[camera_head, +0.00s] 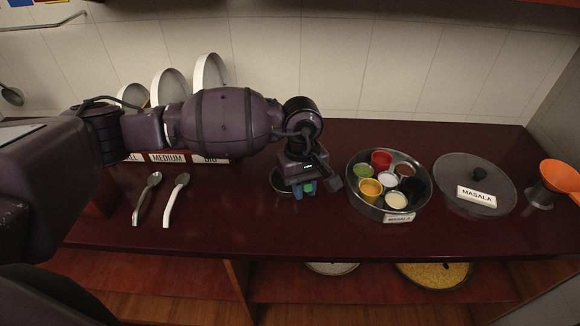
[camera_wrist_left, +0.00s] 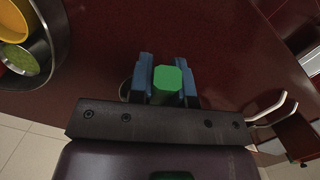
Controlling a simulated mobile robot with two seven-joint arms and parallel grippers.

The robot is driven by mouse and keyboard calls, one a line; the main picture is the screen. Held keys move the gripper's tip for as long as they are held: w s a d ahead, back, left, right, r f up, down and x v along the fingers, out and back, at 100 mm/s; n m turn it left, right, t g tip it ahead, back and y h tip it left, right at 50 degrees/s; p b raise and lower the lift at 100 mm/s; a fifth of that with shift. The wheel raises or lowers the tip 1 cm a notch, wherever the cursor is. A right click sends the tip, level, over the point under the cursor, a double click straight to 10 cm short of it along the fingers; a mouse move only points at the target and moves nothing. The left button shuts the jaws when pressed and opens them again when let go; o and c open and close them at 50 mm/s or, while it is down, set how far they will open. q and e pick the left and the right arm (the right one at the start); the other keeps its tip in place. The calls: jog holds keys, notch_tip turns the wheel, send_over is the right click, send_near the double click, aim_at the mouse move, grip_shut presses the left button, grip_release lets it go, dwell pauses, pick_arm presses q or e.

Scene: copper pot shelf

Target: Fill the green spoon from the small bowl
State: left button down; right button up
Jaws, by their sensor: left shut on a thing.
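My left gripper (camera_head: 303,190) is shut on the green spoon (camera_head: 309,186), of which only a small green part shows between the fingers. In the left wrist view the green end of its handle (camera_wrist_left: 167,80) sits between the two blue fingers. The small bowl (camera_head: 283,191), grey metal, stands on the counter below and behind the gripper, which hides much of it. A bit of its rim shows beside the fingers in the left wrist view (camera_wrist_left: 124,91). The spoon's scoop and the bowl's contents are hidden. My right gripper is not in view.
A round masala tin (camera_head: 353,197) with several coloured cups stands right of the gripper, its lid (camera_head: 452,177) further right. An orange funnel (camera_head: 560,176) is at the far right. Two spoons (camera_head: 146,200) (camera_head: 174,199) lie left. The front counter between them is clear.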

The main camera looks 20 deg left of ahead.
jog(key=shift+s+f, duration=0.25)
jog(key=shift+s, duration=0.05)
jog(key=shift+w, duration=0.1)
pick_arm(q)
jog(key=shift+t+y, duration=0.6)
jog(key=shift+t, duration=0.1)
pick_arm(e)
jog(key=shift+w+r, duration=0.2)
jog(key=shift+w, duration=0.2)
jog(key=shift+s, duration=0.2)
